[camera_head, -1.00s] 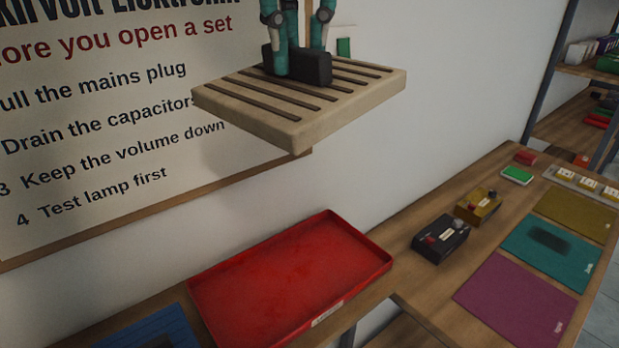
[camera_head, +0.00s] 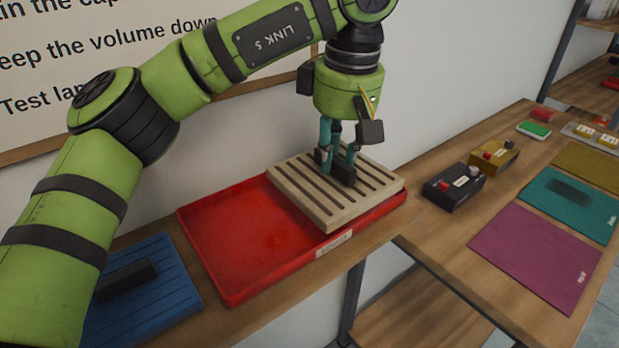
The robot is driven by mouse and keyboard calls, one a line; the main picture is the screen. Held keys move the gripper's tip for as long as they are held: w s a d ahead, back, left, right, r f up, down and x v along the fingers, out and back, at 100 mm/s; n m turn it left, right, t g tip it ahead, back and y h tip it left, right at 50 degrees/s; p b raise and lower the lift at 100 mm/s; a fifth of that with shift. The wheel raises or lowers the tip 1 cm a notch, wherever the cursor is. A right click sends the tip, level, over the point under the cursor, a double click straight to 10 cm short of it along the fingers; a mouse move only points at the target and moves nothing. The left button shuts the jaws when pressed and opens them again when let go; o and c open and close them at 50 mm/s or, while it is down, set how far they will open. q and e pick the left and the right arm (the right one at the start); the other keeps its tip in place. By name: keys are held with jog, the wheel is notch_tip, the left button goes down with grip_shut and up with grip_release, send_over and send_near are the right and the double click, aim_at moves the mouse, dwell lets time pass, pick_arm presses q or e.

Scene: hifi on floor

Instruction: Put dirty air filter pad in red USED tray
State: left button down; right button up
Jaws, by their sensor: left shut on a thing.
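The dirty air filter pad (camera_head: 300,197), a beige slab with dark slots and a dark grip block on top, is at the right part of the red tray (camera_head: 235,292). It overlaps the tray's right end and looks slightly tilted; I cannot tell whether it rests on the tray floor or hangs just above it. My left gripper (camera_head: 340,172) points down and is shut on the pad's dark grip block. The left part of the tray is bare red. A label (camera_head: 334,244) sits on the tray's front wall. My right gripper is not in view.
A blue ribbed pad (camera_head: 175,300) with a dark block lies left of the tray. On the bench to the right are a black box (camera_head: 454,190), a yellow box (camera_head: 494,156), a purple mat (camera_head: 535,250) and a teal mat (camera_head: 570,205). A wall sign stands behind.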

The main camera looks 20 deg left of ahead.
aim_at(312, 160)
pick_arm(q)
jog(key=a+f, duration=0.1)
jog(key=w+a+f, duration=0.1)
jog(key=a, duration=0.1)
jog(key=w+a+p, duration=0.1)
jog(key=shift+w+a+f, duration=0.1)
jog(key=shift+a+f, duration=0.05)
jog(key=shift+f, duration=0.25)
notch_tip(312, 160, down, 3)
jog(key=shift+f+p, duration=0.1)
jog(key=shift+p, duration=0.8)
jog(key=shift+f, duration=0.6)
jog(key=c, duration=1.1)
grip_release()
jog(key=shift+r, duration=0.45)
jog(key=r, duration=0.3)
jog(key=r+b, duration=0.1)
jog(key=r, duration=0.3)
jog(key=d+r, duration=0.1)
jog(key=r, duration=0.3)
jog(key=shift+s+r, duration=0.2)
jog(key=shift+s, duration=0.2)
